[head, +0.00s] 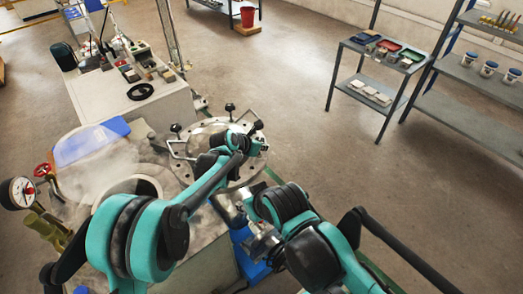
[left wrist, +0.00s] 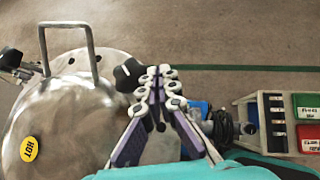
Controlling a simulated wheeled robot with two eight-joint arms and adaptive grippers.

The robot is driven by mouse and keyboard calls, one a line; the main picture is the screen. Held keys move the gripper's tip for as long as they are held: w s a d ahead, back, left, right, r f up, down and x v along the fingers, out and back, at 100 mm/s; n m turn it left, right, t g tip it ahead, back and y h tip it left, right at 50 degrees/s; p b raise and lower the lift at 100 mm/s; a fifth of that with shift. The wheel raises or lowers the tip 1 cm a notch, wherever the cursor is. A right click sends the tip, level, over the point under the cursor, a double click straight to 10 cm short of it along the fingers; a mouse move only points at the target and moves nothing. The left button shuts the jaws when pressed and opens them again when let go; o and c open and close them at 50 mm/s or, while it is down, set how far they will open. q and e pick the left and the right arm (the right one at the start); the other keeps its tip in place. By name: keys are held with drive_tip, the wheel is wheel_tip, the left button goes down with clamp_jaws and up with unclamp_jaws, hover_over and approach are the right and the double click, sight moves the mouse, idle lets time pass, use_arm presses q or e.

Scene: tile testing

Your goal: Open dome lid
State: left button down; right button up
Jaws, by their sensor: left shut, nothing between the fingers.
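The dome lid (head: 203,136) is a round, shiny metal cover with black knobs around its rim, partly hidden behind my left arm in the head view. In the left wrist view the dome lid (left wrist: 70,120) fills the left side, with a yellow HOT label and an upright bar handle (left wrist: 68,27). My left gripper (left wrist: 160,72) is shut and empty, to the right of the handle and apart from it. A black knob (left wrist: 128,75) is close to its fingertips; contact cannot be told. My right gripper (head: 262,243) is lower right of the lid; its fingers are unclear.
Steam hangs around a round opening (head: 148,183) left of the lid. A pressure gauge (head: 19,193) and red valve (head: 42,170) stand at far left. A worktop (head: 105,90) lies behind. A shelf cart (head: 350,72) stands across open floor. Red and green boxes (left wrist: 307,106) show at right.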

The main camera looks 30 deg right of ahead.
idle(0.3)
use_arm(q)
drive_tip(key=v, duration=1.2)
drive_tip(key=s+a+r+m+t+y, duration=0.1)
drive_tip(key=s+a+r+m, duration=0.15)
drive_tip(key=a, duration=0.55)
drive_tip(key=s+a+r+m+t+y, duration=0.1)
drive_tip(key=a+m, duration=0.3)
drive_tip(key=a, duration=0.4)
drive_tip(key=s+a+r+m+y, duration=0.1)
drive_tip(key=a+m+y, duration=0.1)
drive_tip(key=a+m, duration=0.35)
drive_tip(key=s+a+f+m+y, duration=0.2)
drive_tip(key=s+a+m, duration=0.3)
drive_tip(key=a, duration=0.6)
drive_tip(key=s+a+f+m+t+y, duration=0.1)
drive_tip(key=s+a+f+m+y, duration=0.1)
drive_tip(key=s+a+m, duration=0.3)
drive_tip(key=s+a, duration=0.4)
drive_tip(key=a, duration=0.2)
drive_tip(key=shift+s+f+m+y, duration=0.3)
drive_tip(key=shift+m, duration=0.1)
drive_tip(key=shift+a, duration=0.1)
